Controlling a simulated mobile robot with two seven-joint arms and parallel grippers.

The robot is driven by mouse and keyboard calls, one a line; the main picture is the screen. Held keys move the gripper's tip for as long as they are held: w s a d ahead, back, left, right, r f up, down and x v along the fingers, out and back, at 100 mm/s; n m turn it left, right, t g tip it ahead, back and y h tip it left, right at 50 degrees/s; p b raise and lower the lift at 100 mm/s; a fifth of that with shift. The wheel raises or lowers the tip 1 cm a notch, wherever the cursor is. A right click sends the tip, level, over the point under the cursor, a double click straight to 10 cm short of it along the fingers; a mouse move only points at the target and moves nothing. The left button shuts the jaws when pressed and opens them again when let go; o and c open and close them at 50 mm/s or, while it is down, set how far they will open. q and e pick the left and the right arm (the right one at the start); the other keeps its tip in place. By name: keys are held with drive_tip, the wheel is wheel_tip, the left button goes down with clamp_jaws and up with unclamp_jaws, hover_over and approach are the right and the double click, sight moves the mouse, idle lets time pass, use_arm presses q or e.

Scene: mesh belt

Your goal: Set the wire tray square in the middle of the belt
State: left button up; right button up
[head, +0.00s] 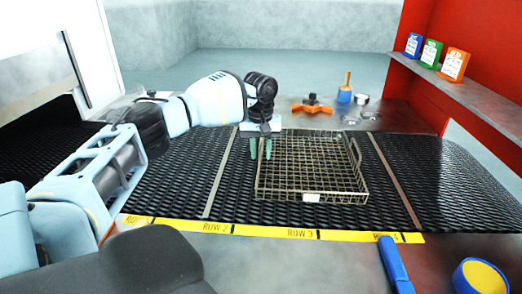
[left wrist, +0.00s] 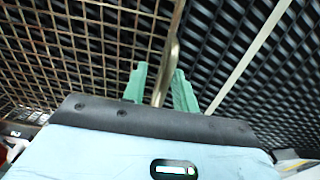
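The wire tray (head: 311,188), a shallow brown wire basket with a small white label on its near side, lies on the black mesh belt (head: 440,175), between two pale strips running across the belt. My left gripper (head: 260,149) is at the tray's left side, green fingers pointing down. In the left wrist view my left gripper (left wrist: 159,85) has its fingers apart on either side of the tray's rim or handle wire (left wrist: 172,50), with gaps showing. Tray mesh (left wrist: 75,45) fills the upper left there. My right gripper is out of view.
A yellow strip with row labels (head: 275,231) runs along the belt's near edge. A blue-handled tool (head: 393,265) and a yellow-and-blue round item (head: 480,277) lie at the front right. An orange item (head: 312,105) and a brush (head: 345,90) stand behind the belt.

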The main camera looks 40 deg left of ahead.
use_arm(q)
wheel_tip(320, 180, up, 12)
drive_tip(key=shift+r, duration=0.1)
idle(0.4)
drive_tip(key=shift+s, duration=0.1)
